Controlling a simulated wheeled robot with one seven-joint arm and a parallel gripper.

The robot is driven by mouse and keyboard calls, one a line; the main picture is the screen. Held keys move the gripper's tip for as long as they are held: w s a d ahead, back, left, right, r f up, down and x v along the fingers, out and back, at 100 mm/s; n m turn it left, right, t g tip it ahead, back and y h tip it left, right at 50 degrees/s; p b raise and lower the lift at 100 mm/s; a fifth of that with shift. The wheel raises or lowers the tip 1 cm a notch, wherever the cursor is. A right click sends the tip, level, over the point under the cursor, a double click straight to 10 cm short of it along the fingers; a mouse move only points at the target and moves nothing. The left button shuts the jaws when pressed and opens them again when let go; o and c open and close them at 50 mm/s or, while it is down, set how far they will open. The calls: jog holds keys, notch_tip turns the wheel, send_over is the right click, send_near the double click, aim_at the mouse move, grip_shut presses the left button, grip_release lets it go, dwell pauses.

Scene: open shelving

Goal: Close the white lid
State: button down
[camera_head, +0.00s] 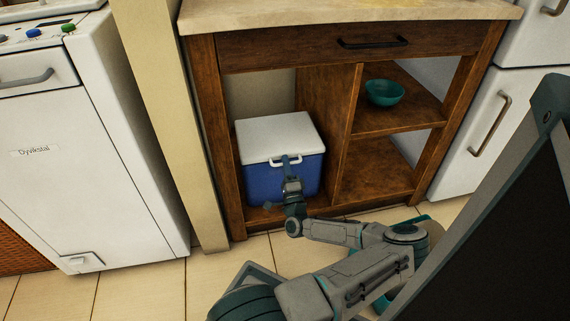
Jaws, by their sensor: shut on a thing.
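A blue cooler (252,187) with a white lid (274,135) stands in the lower left bay of the wooden shelving. The lid lies over the top of the cooler and looks down or nearly down; I cannot tell whether a small gap is left. A white handle (273,162) is at the front, just under the lid's front edge. My gripper (287,163) reaches up from below in front of the cooler. Its fingers are at the handle and look shut on it. The gripper and wrist hide part of the cooler's front.
The shelving (290,55) has a drawer above and a divider right of the cooler. A teal bowl (384,92) sits on the upper right shelf; the shelf below is empty. A white washer (80,150) stands left, a white fridge (490,120) right. Tiled floor (140,290) lies in front.

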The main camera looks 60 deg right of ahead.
jog(key=c, duration=1.6)
grip_release()
jog(key=shift+d+f, duration=0.2)
jog(key=p+v, duration=0.1)
jog(key=v, duration=0.6)
jog(key=p+v, duration=0.2)
jog(key=v, duration=0.5)
jog(key=shift+a+r, duration=0.1)
jog(key=shift+r, duration=0.15)
